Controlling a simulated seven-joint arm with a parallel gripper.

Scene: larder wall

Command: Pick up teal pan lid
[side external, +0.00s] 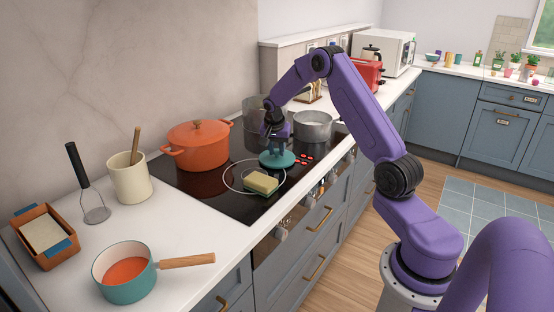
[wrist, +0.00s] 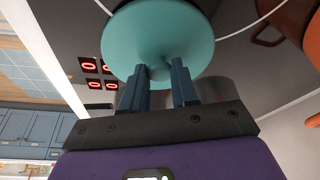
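The teal pan lid (side external: 277,159) is a round disc with a knob on top, at the middle of the black cooktop, just behind the sponge. In the wrist view the lid (wrist: 158,38) fills the top centre, its knob (wrist: 161,73) facing my gripper. My gripper (side external: 277,140) is over the lid, pointing down. In the wrist view its two fingers (wrist: 161,80) are on either side of the knob, with their tips close against it, and look shut on it. I cannot tell whether the lid touches the cooktop.
A yellow-green sponge (side external: 261,182) lies just in front of the lid. An orange pot (side external: 198,146) stands to the left and a grey pot (side external: 313,126) behind right. A teal saucepan (side external: 125,285) stands on the near counter (side external: 190,225), which has free room.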

